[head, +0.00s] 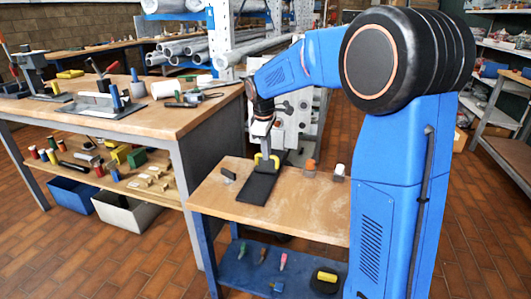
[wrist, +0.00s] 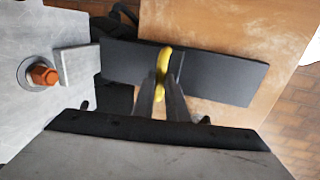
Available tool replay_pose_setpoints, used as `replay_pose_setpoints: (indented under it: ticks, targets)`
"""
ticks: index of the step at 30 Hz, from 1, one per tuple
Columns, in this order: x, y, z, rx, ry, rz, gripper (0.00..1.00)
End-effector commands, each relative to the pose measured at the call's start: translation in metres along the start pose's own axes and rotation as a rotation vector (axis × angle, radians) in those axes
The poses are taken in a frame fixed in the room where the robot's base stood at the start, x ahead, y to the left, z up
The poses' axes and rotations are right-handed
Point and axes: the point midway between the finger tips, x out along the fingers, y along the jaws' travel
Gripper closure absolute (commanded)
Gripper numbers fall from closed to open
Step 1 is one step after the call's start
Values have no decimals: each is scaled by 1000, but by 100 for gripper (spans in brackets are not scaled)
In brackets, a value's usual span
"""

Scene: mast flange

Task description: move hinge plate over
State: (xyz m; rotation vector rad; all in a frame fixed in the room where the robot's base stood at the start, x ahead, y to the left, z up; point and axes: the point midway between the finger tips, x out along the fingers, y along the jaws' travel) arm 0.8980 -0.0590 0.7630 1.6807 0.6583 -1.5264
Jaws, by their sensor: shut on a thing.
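The hinge plate (head: 258,188) is a long dark plate with a yellow handle (head: 274,161) standing up from it. In the head view it is at the small wooden table, its far end toward a grey upright flange plate (head: 296,125). My gripper (head: 265,148) points down from above and is shut on the yellow handle. In the wrist view my gripper fingers (wrist: 162,92) meet at the handle (wrist: 164,62), and the dark plate (wrist: 225,78) runs out to both sides. Whether the plate lies flat or is slightly raised I cannot tell.
In the wrist view a grey metal surface with an orange bolt (wrist: 43,74) is at left. On the small table stand an orange-topped jar (head: 310,168), a white-capped jar (head: 339,172) and a small dark block (head: 228,175). A larger workbench (head: 150,118) with tools stands at left.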

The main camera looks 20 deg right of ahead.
Motion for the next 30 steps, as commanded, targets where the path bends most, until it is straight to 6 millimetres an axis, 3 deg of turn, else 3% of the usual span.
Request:
replay_pose_setpoints:
  ticks: [1, 2, 4, 17, 30]
  targets:
    - [-1, 5, -1, 0, 4, 11, 100]
    - [-1, 5, -1, 0, 4, 11, 85]
    - [-1, 5, 0, 1, 4, 11, 69]
    - [-9, 3, -1, 0, 4, 8, 69]
    - [-88, 3, 0, 1, 4, 9, 69]
